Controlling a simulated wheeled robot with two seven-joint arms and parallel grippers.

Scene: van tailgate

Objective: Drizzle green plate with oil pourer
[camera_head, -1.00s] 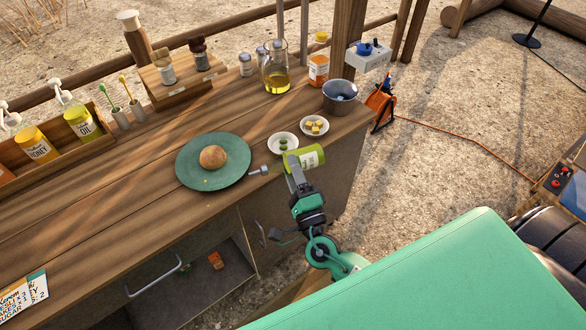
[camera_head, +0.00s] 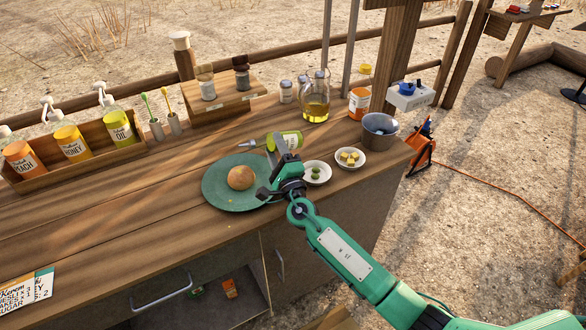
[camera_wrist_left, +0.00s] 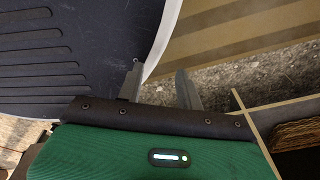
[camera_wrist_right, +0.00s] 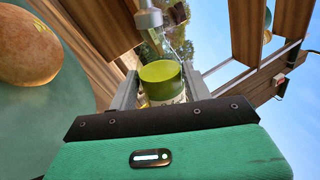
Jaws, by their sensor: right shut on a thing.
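The green plate (camera_head: 217,192) lies on the wooden counter with a round brown bun (camera_head: 241,177) on it and a small yellow spot in front of the bun. My right gripper (camera_head: 279,146) is shut on the oil pourer (camera_head: 291,139), a green bottle with a pale label and grey spout. The pourer lies nearly level, its spout pointing left by the plate's far right edge. I see no stream of oil. In the right wrist view the pourer (camera_wrist_right: 162,80) sits between the fingers. My left gripper (camera_wrist_left: 160,82) is open and empty, seen only in its wrist view.
Two white bowls (camera_head: 316,181) (camera_head: 352,166) stand right of the plate, beside a metal pot (camera_head: 380,137). A glass oil jug (camera_head: 315,111) stands behind. Pump bottles fill a wooden rack (camera_head: 38,180) at left. A dark ridged, pale-rimmed surface (camera_wrist_left: 50,50) is close to my left gripper.

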